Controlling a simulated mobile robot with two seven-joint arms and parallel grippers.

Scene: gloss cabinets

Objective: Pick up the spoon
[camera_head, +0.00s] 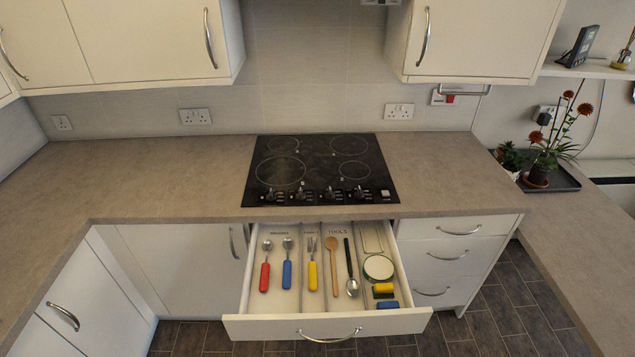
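An open drawer (290,327) below the hob holds several utensils in compartments. In its left compartment lie a red-handled spoon (265,276) and a blue-handled spoon (287,273), metal bowls toward the back. Right of them is a yellow-handled fork (312,274). Further right lie a wooden spoon (332,260) with its round head toward the back and a black-handled metal spoon (351,275) with its bowl toward the front. The picture does not show which spoon the task names. Neither of my grippers is in view.
The drawer's right part holds a round pale green-rimmed item (378,267) and yellow and blue items. The drawer front with its handle sticks out over the floor. A black hob (320,170) is set in the grey worktop (150,180), which is otherwise clear. Potted plants (537,178) stand right.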

